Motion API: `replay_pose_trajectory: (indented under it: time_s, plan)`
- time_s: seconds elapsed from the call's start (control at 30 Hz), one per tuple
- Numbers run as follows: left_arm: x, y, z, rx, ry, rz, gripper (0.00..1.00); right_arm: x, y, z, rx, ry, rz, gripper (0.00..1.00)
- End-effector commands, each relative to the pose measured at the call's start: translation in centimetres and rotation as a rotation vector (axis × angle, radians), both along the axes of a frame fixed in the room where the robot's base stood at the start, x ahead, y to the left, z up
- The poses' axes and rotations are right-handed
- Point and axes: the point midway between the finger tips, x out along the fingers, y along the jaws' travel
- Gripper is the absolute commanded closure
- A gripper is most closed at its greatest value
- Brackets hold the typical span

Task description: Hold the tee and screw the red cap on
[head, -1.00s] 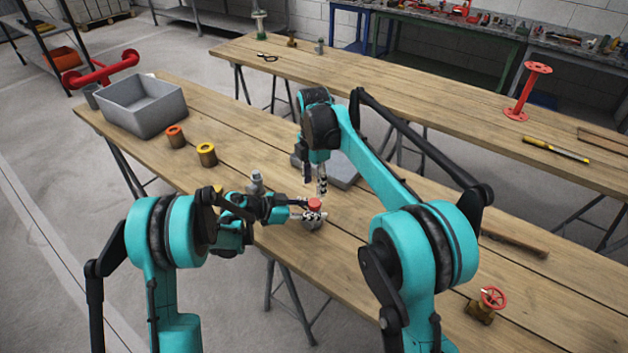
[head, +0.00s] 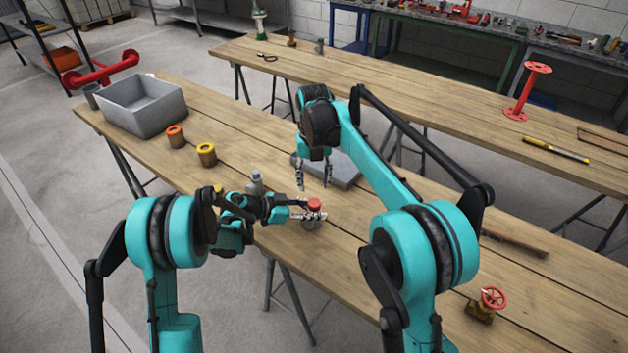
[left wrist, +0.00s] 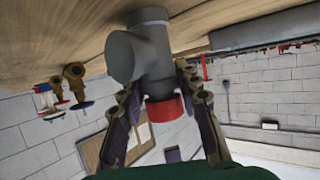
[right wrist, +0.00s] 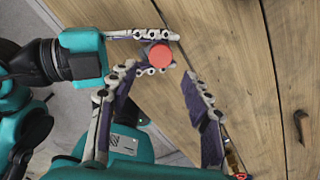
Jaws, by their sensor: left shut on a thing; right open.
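The grey tee (head: 313,225) stands on the near wooden table, mostly hidden in the head view. The left wrist view shows it upside down (left wrist: 138,50), with a side branch. The red cap (head: 314,203) sits on its upper end; it also shows in the left wrist view (left wrist: 165,109) and from above in the right wrist view (right wrist: 159,54). How tightly it sits I cannot tell. My left gripper (head: 310,215) is shut on the tee just below the cap. My right gripper (head: 314,187) is open and empty, pointing down, above and slightly behind the cap; its spread fingers also show in the right wrist view (right wrist: 160,82).
A grey tray (head: 342,172) lies behind the right gripper. A grey fitting (head: 256,183) stands behind my left arm. Orange (head: 175,137) and yellow (head: 206,155) rings and a grey bin (head: 142,108) stand left. A red-wheeled valve (head: 486,303) is at the right front.

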Motion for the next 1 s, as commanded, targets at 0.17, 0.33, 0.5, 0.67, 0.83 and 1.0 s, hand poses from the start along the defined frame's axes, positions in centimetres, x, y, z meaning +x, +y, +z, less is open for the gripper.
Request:
replay_pose_trajectory:
  time_s: [0.17, 0.33, 0.5, 0.67, 0.83, 1.0]
  plan:
    - [0.0, 0.0, 0.0, 0.000, 0.000, 0.000, 1.00, 0.0, 0.0, -1.1, 0.000, 0.000, -0.001, 0.51]
    - [0.0, 0.0, 0.0, 0.000, 0.000, 0.000, 1.00, 0.0, 0.0, -3.7, 0.000, 0.000, -0.001, 0.51]
    - [0.0, 0.0, 0.0, 0.000, 0.000, 0.000, 1.00, 0.0, 0.0, -6.2, 0.000, 0.000, -0.001, 0.51]
    - [0.0, 0.0, 0.0, 0.000, 0.000, 0.000, 1.00, 0.0, 0.0, -7.6, 0.000, 0.000, -0.002, 0.51]
    - [0.0, 0.0, 0.0, 0.000, 0.000, 0.000, 1.00, 0.0, 0.0, -8.0, 0.000, 0.000, -0.002, 0.51]
    - [0.0, 0.0, 0.0, 0.000, 0.000, 0.000, 1.00, 0.0, 0.0, -8.0, 0.000, 0.000, -0.002, 0.51]
